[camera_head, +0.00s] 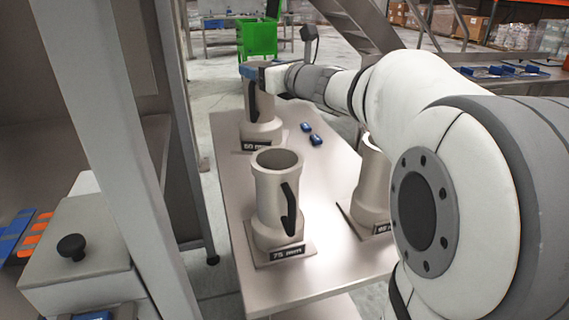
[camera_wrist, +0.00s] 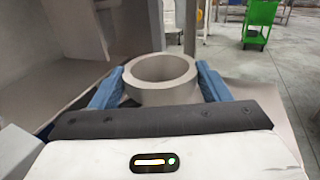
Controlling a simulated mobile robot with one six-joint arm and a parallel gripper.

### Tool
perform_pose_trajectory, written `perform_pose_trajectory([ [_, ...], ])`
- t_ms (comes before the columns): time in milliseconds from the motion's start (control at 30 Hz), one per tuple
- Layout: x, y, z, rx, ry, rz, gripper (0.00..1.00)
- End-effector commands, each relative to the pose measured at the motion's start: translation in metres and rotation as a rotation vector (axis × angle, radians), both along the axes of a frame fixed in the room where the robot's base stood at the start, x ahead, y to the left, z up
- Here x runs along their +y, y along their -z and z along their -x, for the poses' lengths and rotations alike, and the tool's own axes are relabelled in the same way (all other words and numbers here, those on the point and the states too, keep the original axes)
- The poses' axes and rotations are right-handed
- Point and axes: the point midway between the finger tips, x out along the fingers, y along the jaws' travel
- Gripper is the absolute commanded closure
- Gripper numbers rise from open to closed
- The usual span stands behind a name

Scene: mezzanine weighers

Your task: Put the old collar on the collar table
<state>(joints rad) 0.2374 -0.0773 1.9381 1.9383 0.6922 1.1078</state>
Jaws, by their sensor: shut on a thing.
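My gripper (camera_head: 258,72) has its blue fingers shut on the upper part of a grey metal collar (camera_head: 263,110) at the far end of the collar table (camera_head: 225,165). In the wrist view, its round open rim (camera_wrist: 160,70) sits between the two blue fingers of my gripper (camera_wrist: 160,88). The collar is upright, with a black handle on its side. Its flared foot is at a labelled plate (camera_head: 256,146); whether it rests fully there I cannot tell. A second collar (camera_head: 270,205) stands on a plate marked 75 mm.
A third collar (camera_head: 370,190) stands at the table's right, partly behind my arm. Two small blue blocks (camera_head: 311,134) lie mid-table. A grey post (camera_head: 105,150) and a box with a black knob (camera_head: 75,260) are at left. A green cart (camera_head: 258,38) stands beyond.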

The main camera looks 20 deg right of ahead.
Motion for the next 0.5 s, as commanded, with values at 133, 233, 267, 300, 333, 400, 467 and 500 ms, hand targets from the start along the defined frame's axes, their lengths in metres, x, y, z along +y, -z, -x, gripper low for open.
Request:
perform_pose_trajectory([
  [133,-0.001,0.013,0.000,-0.002,0.001,0.000,0.88],
  [233,-0.001,0.030,0.000,0.000,0.001,-0.001,0.88],
  [267,-0.001,0.036,0.000,0.001,0.002,-0.002,0.88],
  [300,-0.001,0.044,0.000,0.000,0.003,-0.001,0.88],
  [333,-0.001,0.050,0.000,0.002,0.002,-0.001,0.88],
  [400,-0.001,0.060,0.000,-0.001,0.002,-0.001,0.88],
  [467,-0.001,0.067,0.000,-0.001,0.003,-0.002,0.88],
  [500,-0.002,0.070,0.000,-0.002,0.003,-0.001,0.88],
])
